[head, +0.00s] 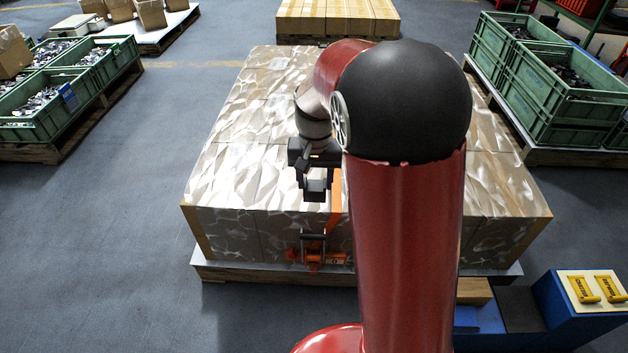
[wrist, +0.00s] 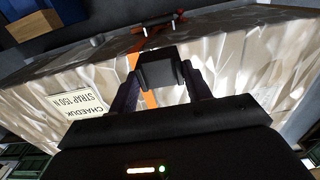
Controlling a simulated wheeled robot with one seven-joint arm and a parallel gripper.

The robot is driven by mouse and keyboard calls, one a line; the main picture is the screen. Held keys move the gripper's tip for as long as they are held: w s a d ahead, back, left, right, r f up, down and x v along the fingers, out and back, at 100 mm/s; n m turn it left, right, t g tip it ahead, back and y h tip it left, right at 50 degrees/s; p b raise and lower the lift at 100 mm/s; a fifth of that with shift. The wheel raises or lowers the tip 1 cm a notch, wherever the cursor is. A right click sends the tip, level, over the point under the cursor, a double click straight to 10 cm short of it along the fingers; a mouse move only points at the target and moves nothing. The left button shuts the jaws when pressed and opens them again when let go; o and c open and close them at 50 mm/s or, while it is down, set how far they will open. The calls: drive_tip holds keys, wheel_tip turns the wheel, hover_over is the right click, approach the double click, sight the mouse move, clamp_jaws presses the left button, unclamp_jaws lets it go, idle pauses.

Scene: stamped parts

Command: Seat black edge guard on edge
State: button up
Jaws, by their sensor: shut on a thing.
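My gripper (head: 316,178) is shut on the black edge guard (wrist: 160,70), a dark block between the two fingers in the wrist view. In the head view the guard (head: 315,190) shows at the gripper's lower end, over the front part of the wrapped stack (head: 240,150). The orange strap (head: 336,190) runs over the stack's top and front edge, just right of the gripper there. In the wrist view the strap (wrist: 133,52) passes behind the guard. I cannot tell whether the guard touches the stack.
An orange ratchet (head: 318,260) hangs on the stack's front face. A white label (wrist: 84,95) shows on the stack. Two yellow pieces (head: 596,289) lie on a blue stand at the lower right. Green crates stand on both sides. My arm hides the stack's right middle.

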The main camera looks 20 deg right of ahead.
sight(314, 209)
drive_tip(key=shift+w+a, duration=0.1)
drive_tip(key=shift+w, duration=0.3)
wheel_tip(314, 209, down, 7)
drive_tip(key=b, duration=0.6)
drive_tip(key=shift+s+f, duration=0.1)
drive_tip(key=shift+f, duration=0.05)
drive_tip(key=shift+f+b, duration=0.65)
drive_tip(key=shift+b, duration=0.2)
drive_tip(key=shift+w, duration=0.2)
drive_tip(key=o, duration=1.1)
drive_tip(key=shift+o, duration=0.2)
